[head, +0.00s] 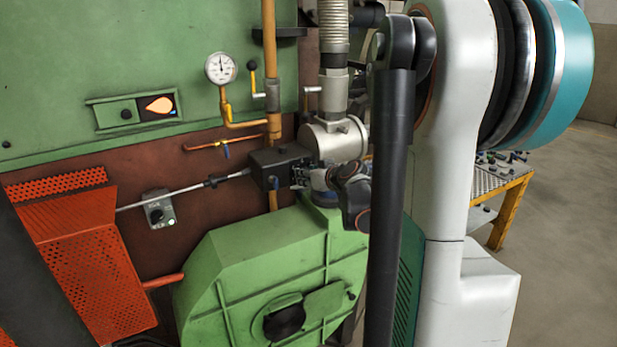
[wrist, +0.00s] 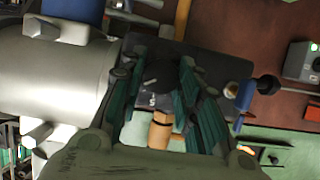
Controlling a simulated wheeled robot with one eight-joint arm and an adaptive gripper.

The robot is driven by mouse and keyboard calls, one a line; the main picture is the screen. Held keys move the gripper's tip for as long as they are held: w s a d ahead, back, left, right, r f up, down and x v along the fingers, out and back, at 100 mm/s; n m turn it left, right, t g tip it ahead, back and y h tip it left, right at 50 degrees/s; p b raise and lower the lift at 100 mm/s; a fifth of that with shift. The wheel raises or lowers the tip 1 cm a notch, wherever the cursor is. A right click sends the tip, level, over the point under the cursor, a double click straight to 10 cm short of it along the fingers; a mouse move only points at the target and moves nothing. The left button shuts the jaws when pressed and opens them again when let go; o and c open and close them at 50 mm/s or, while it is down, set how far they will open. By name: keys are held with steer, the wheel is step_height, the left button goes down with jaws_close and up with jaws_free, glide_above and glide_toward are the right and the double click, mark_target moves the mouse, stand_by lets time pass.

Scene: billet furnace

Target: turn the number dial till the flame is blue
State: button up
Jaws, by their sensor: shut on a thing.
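The flame (head: 160,105) shows orange with a pale middle in the sight window of the green furnace wall. A dark box (head: 268,163) sits beside the silver pipe body, and my gripper (head: 301,174) is at its right side. In the wrist view my gripper (wrist: 160,78) has its two dark green fingers on either side of a black dial (wrist: 160,74) and is shut on it. White marks show on the plate just below the dial, too small to read. In the head view my gripper and arm hide the dial.
A silver pipe body (head: 334,140) stands close by my gripper. A green blower housing (head: 255,262) lies just below. A gauge (head: 220,68), an orange mesh guard (head: 90,270) and a small grey box with a black knob (head: 158,209) are to the left.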

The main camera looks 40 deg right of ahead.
stand_by(0.4)
steer(key=o, duration=1.1)
steer(key=shift+c, duration=0.2)
steer(key=v, duration=0.7)
steer(key=shift+s, duration=0.2)
steer(key=shift+a, duration=0.1)
